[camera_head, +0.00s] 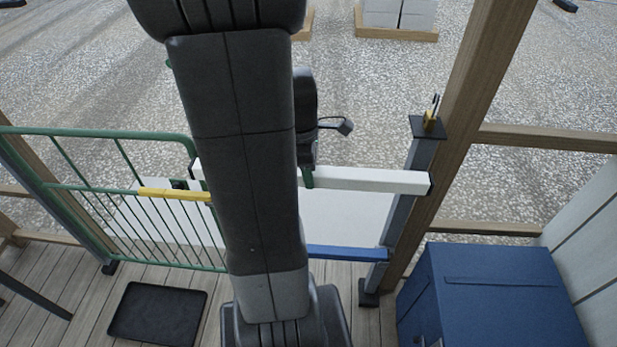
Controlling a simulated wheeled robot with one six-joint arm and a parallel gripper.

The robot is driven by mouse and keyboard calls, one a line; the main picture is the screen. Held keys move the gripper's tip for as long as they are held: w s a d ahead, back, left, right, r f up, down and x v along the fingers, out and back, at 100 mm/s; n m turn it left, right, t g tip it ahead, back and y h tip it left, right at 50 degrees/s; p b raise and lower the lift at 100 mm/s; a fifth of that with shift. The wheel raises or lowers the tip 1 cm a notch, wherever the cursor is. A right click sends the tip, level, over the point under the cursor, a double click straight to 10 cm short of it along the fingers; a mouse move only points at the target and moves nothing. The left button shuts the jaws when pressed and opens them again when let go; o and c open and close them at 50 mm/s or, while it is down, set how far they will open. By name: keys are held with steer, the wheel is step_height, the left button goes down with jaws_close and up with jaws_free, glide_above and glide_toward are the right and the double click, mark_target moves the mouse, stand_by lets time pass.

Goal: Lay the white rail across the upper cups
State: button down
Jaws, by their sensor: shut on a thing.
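The white rail (372,180) runs nearly level across the gap between the green gate (120,134) and the grey right post (400,212). My gripper (307,178) is shut on the rail near its middle, with a green finger showing at the front. The rail's right end is in front of the right post, with a dark edge at its tip. Its left end shows beside the gate's right side, near dark fittings. My arm hides part of the rail. I cannot make out the upper cups clearly, nor whether the rail touches them.
A blue rail (346,252) crosses lower down. A yellow bar (172,194) is at the gate. A padlock (431,117) tops the right post. A blue box (495,300) stands at the right, and a black mat (157,312) lies on the deck. Gravel lies beyond.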

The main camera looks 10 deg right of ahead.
steer(key=w+d+f+b, duration=0.1)
steer(key=w+f+b, duration=0.3)
steer(key=w+f, duration=0.1)
steer(key=shift+w+d+f, duration=0.4)
steer(key=shift+w, duration=0.1)
stand_by(0.4)
steer(key=c, duration=0.8)
jaws_free()
steer(key=shift+c, duration=0.2)
step_height(320, 180, up, 14)
steer(key=a, duration=0.1)
steer(key=shift+w+a+f, duration=0.15)
steer(key=shift+w+a, duration=0.1)
steer(key=shift+a, duration=0.05)
